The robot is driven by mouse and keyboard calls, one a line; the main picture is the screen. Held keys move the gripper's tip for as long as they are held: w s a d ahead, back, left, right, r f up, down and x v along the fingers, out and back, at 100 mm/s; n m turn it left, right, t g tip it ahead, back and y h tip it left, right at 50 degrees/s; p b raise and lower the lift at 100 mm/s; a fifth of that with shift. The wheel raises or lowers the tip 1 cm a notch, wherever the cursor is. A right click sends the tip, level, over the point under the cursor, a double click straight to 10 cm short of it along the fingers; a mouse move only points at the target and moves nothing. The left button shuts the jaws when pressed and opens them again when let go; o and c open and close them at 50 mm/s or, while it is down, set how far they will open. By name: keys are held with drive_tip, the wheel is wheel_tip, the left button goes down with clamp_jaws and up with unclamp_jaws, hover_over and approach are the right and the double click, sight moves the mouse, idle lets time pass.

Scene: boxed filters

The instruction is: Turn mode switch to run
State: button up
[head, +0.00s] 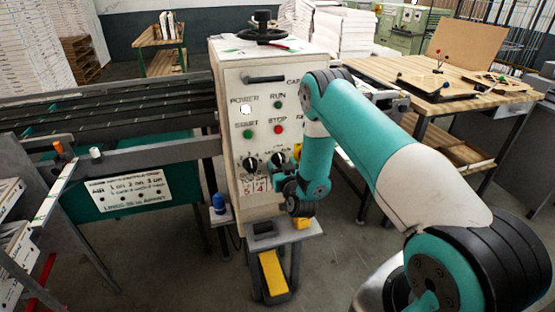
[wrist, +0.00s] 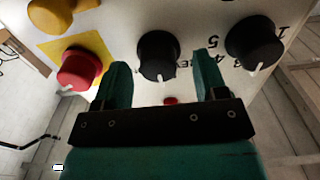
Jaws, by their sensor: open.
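A pale control box (head: 258,100) stands in the middle of the head view, with a RUN lamp, a START button and a STOP button. Two black knobs sit low on its face, a left one (head: 249,163) and a right one (head: 278,160). In the wrist view, which looks upside down, one black knob (wrist: 158,56) lies between and beyond my fingers, its white mark toward the picture's bottom. The label by it is partly hidden. My gripper (wrist: 162,78) is open and empty; contact with the knob cannot be told. In the head view my arm partly covers the panel.
The second knob (wrist: 254,43), with numbers around it, is at right in the wrist view. A red button (wrist: 78,68) on a yellow plate is close by at left. A conveyor (head: 130,115) is left of the box; a wooden table (head: 430,90) is at right.

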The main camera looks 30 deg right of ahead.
drive_tip(key=shift+x, duration=0.8)
drive_tip(key=shift+d, duration=0.1)
drive_tip(key=c, duration=0.9)
drive_tip(key=shift+c, duration=0.2)
